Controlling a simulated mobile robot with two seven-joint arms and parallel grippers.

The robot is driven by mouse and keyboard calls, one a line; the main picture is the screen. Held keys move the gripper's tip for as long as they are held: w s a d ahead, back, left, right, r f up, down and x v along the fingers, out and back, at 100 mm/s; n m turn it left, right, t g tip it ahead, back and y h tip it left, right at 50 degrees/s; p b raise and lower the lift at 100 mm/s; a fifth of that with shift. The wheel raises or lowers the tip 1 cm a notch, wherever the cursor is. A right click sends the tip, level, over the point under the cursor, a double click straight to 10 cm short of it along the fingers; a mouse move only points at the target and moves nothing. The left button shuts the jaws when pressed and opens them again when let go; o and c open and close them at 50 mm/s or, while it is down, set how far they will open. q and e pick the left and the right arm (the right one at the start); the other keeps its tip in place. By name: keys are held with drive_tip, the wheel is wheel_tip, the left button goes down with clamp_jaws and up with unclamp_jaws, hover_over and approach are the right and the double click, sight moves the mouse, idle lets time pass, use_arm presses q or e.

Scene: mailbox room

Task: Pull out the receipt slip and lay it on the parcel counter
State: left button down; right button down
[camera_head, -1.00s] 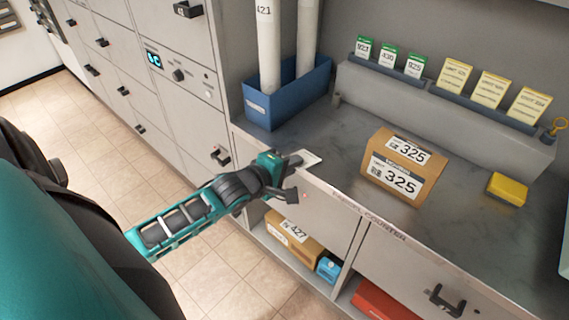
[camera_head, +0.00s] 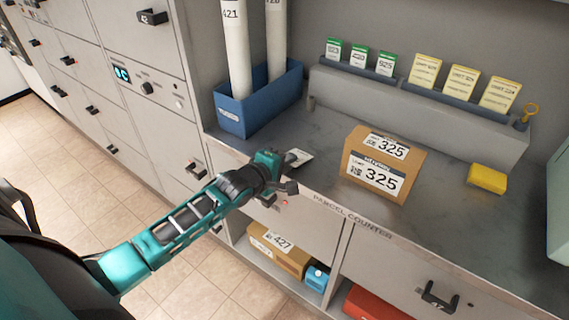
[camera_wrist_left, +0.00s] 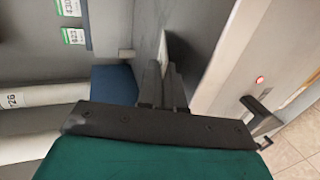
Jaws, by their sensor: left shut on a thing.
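The receipt slip (camera_head: 301,157) is a small white paper with faint print. It shows at the tips of my left gripper (camera_head: 291,160), over the front edge of the parcel counter (camera_head: 310,178). My left gripper is shut on the slip; its fingers hide part of it. In the left wrist view the gripper's dark fingers (camera_wrist_left: 162,88) are close together, with the slip's pale edge (camera_wrist_left: 162,50) just beyond them. I cannot tell whether the slip touches the counter top. My right gripper is not in view.
A cardboard parcel marked 325 (camera_head: 382,165) stands on the counter right of the slip, with a yellow block (camera_head: 487,179) farther right. A blue bin (camera_head: 258,105) with white tubes is behind left. Bare counter lies between bin and parcel.

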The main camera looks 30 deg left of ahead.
use_arm(q)
drive_tip(key=c, duration=1.2)
unclamp_jaws()
drive_tip(key=s+p, duration=0.3)
drive_tip(key=s, duration=0.7)
drive_tip(key=shift+a+p, duration=0.35)
idle(0.8)
drive_tip(key=s+d+f+m+g, duration=0.1)
drive_tip(key=s+d+f+m, duration=0.1)
drive_tip(key=s+d+m, duration=0.4)
drive_tip(key=s+d+f+m+g, duration=0.2)
drive_tip(key=s+d+m, duration=0.4)
drive_tip(key=m, duration=0.7)
drive_tip(key=shift+s+d+f+h, duration=0.2)
drive_tip(key=shift+d+f+h, duration=0.2)
drive_tip(key=shift+f, duration=0.45)
